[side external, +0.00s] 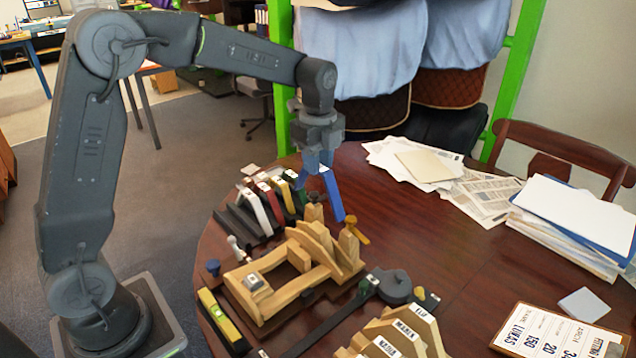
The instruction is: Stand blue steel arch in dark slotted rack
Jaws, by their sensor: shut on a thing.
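The blue steel arch (333,196) hangs from my gripper (318,163) with its legs pointing down and spread apart. My gripper is shut on the top of the arch. The arch is just right of the dark slotted rack (238,221) and behind the wooden saddle jig. I cannot tell whether its legs touch anything. The rack stands at the left rear edge of the table and holds several arches, among them white, red, green and yellow ones. Its far right end is partly hidden behind the arches and the blue arch.
A wooden jig (281,291) with upright posts stands in front of the rack. A yellow level (219,318), a dark bar with a round head (396,285) and labelled wooden pieces (401,333) lie nearer. Papers (415,165) lie behind right. The table's (450,250) middle right is clear.

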